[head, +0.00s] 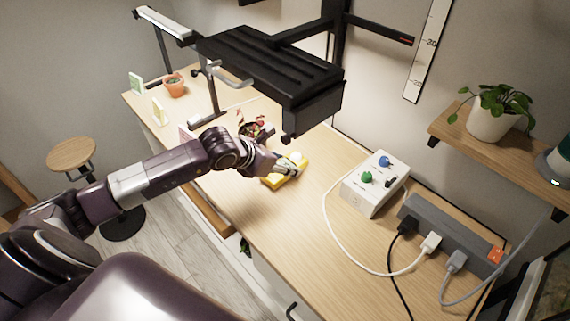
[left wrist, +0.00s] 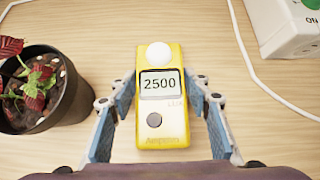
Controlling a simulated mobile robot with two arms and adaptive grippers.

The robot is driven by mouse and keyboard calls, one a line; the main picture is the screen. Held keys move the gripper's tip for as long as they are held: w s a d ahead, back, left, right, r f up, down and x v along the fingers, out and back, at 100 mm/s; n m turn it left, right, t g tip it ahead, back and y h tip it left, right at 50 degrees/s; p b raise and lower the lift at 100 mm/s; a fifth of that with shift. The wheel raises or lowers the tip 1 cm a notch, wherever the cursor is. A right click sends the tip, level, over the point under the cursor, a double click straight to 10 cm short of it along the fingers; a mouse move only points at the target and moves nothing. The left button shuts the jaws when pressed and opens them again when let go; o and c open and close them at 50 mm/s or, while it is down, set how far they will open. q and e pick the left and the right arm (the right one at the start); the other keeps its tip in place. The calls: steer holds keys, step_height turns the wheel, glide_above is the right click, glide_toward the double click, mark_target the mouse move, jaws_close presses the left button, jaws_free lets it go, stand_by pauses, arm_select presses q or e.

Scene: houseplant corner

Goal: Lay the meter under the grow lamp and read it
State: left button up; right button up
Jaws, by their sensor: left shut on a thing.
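The yellow light meter (head: 273,182) is on the wooden desk, below and toward the front of the black grow lamp (head: 270,65). In the left wrist view the meter (left wrist: 162,128) faces up, with a white dome at its far end and a display reading 2500, with LUX printed below. My left gripper (left wrist: 160,98) is shut on its sides; in the head view the gripper (head: 284,167) is at the desk top. I cannot tell whether the meter rests fully on the desk. My right gripper is not in view.
A dark pot with a red-leaved plant (left wrist: 45,85) stands left of the meter. A white control box (head: 372,190) with knobs and a grey power strip (head: 445,240) with cords lie to the right. A white cable (head: 335,235) curves over the desk. The front desk top is clear.

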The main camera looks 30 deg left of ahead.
arm_select(q)
steer(key=o, duration=1.3)
steer(key=shift+o, duration=0.4)
steer(key=shift+r, duration=0.1)
steer(key=b+v, duration=0.1)
steer(key=v, duration=1.1)
